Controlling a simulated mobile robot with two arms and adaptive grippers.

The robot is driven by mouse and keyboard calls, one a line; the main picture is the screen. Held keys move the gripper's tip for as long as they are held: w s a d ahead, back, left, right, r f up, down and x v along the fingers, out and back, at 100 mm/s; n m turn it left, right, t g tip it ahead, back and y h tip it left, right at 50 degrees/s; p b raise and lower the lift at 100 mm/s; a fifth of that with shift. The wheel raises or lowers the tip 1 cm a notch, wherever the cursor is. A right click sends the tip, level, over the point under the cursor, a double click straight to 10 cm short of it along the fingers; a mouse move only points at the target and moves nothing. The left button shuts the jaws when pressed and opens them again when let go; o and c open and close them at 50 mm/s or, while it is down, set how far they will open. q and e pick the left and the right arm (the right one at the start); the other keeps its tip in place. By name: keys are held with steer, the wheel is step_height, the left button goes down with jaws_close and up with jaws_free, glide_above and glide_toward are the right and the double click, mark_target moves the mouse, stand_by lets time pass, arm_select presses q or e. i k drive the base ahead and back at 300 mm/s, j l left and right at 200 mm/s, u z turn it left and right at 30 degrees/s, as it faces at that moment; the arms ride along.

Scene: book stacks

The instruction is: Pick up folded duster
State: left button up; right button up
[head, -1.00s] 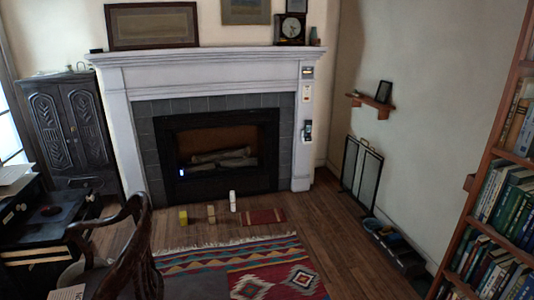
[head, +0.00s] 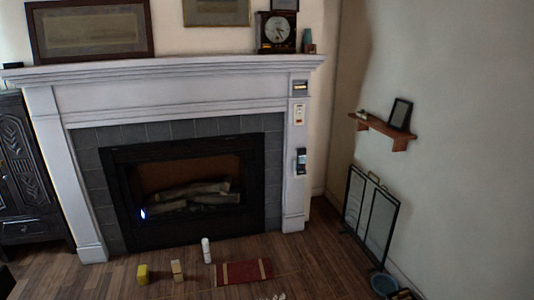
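A small yellow block-like thing (head: 142,274) stands on the wooden floor in front of the fireplace; it may be the folded duster, but it is too small to tell. To its right are a tan upright block (head: 177,270) and a white cylinder (head: 206,251) standing upright. Further right a flat red cloth or mat (head: 244,272) with pale ends lies on the floor; I cannot tell whether this is the duster instead. These things are apart from each other.
The fireplace (head: 184,190) with its white mantel (head: 180,68) stands behind the row. A dark carved cabinet (head: 25,180) is at the left. A fire screen (head: 370,215) leans near the right wall, with a blue bowl (head: 384,284) before it.

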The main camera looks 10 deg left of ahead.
mark_target(142, 273)
steer(key=i+j+u, duration=0.1)
steer(key=i+u, duration=0.25)
steer(key=i, duration=0.25)
steer(key=i+u, duration=0.35)
steer(key=i, duration=0.25)
steer(key=i+l+u, duration=0.3)
steer(key=i, duration=0.25)
steer(key=i+j+u, duration=0.15)
steer(key=i+u, duration=0.25)
steer(key=i, duration=0.2)
steer(key=i+u, duration=0.35)
steer(key=i, duration=0.3)
steer(key=i+l+u, duration=0.25)
steer(key=i+u, duration=0.15)
steer(key=i, duration=0.2)
